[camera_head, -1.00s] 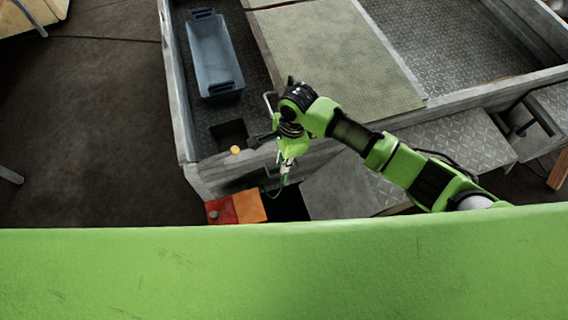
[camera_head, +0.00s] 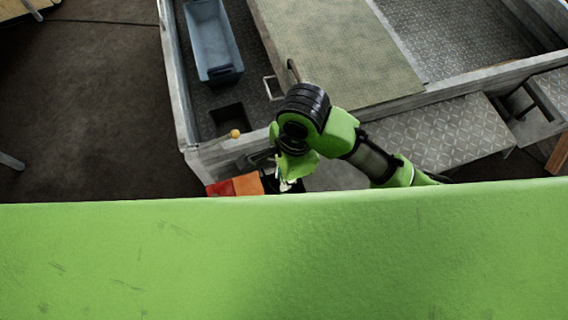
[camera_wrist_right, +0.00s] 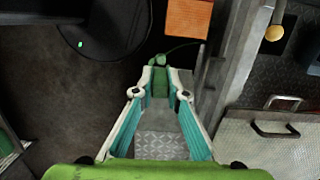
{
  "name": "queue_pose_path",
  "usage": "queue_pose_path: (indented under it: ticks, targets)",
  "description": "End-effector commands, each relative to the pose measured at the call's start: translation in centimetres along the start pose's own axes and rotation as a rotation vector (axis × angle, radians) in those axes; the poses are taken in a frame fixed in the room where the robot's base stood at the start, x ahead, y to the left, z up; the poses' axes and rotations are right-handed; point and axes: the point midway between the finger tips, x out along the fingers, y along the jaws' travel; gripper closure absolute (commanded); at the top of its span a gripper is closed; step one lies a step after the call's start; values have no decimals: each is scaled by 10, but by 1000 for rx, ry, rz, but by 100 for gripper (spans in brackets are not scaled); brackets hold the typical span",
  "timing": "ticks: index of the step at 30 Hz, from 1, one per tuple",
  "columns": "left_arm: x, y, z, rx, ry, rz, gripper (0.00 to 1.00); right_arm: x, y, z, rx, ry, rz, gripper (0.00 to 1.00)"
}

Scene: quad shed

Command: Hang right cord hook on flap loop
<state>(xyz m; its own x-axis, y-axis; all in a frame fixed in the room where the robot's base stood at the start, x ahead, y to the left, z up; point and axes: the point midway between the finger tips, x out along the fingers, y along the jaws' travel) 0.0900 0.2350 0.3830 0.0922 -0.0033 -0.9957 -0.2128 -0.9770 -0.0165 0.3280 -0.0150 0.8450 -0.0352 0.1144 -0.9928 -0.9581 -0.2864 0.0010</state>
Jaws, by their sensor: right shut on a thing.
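In the right wrist view my right gripper (camera_wrist_right: 160,82) is shut on a small green piece (camera_wrist_right: 158,60), which I take for the right cord hook. A thin green cord runs from it toward the upper right. The hook's exact shape cannot be made out. In the head view my right gripper (camera_head: 288,182) is partly hidden under its own arm, beside the trailer's near wall. A pale metal loop (camera_head: 272,88) stands on the trailer, beyond the gripper and apart from it; it also shows in the wrist view (camera_wrist_right: 283,101). I cannot tell if it is the flap loop. My left gripper is not in view.
The grey trailer wall (camera_head: 230,152) runs beside the gripper. An orange block (camera_head: 248,184) and a red block (camera_head: 220,189) lie just left of the gripper. A blue bin (camera_head: 212,45) stands inside the trailer. Open floor lies left.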

Motion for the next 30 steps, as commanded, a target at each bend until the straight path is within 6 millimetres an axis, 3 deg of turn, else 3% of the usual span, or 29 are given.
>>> queue_pose_path:
  ticks: [5,21,30]
  targets:
    - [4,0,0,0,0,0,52,-1,-16,-6,-188,3,19,100]
    - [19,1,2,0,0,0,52,-19,-108,-36,-1213,4,145,100]
    - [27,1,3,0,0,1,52,-28,-153,-39,-1698,2,204,100]
